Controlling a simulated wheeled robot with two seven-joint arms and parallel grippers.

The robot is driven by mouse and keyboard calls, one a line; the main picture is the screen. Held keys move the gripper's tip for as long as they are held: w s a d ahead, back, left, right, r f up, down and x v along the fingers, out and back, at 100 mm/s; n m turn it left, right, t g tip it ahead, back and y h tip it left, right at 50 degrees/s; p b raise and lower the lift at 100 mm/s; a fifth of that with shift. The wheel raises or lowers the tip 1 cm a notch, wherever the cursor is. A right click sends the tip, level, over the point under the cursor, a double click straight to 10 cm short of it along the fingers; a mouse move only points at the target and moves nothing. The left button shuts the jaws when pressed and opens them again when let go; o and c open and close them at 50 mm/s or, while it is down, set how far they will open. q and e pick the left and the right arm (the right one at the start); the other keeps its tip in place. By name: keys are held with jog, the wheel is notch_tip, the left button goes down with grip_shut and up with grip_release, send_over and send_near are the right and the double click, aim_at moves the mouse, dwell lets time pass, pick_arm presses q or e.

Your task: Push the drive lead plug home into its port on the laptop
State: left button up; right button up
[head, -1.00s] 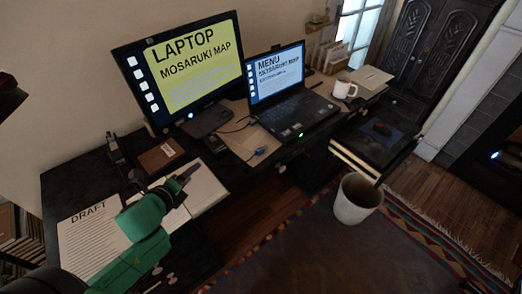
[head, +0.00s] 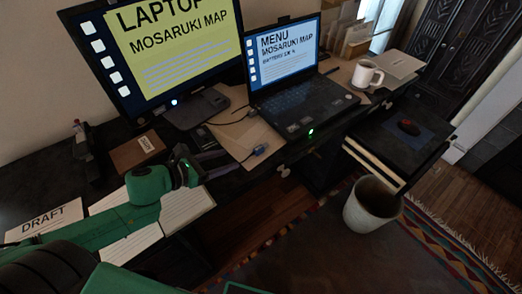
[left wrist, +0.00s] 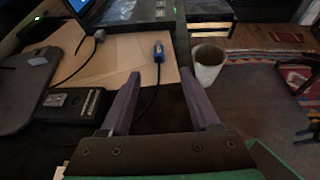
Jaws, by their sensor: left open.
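The open laptop (head: 300,107) stands on the desk with its screen lit. A blue plug (head: 259,150) on a dark lead lies on a tan sheet near the desk's front edge, apart from the laptop. In the left wrist view the blue plug (left wrist: 159,52) lies just beyond my fingertips, with its lead running back between them. A grey plug (left wrist: 99,35) on another cable lies to its left. My left gripper (head: 222,161) is open and empty, left of the blue plug; its open fingers also show in the left wrist view (left wrist: 160,76). The laptop's port cannot be made out.
A monitor (head: 165,60) stands left of the laptop. A brown box (head: 137,150) and papers (head: 178,210) lie near my left arm. A mug (head: 367,74) is behind the laptop's right side. A bin (head: 371,206) stands on the floor in front.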

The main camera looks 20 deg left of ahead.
aim_at(256, 150)
pick_arm(q)
jog(key=x, duration=0.6)
jog(key=shift+w+d, duration=0.2)
jog(key=shift+w, duration=0.2)
jog(key=x, duration=0.6)
jog(key=shift+f+p, duration=0.15)
jog(key=shift+p, duration=0.15)
grip_shut()
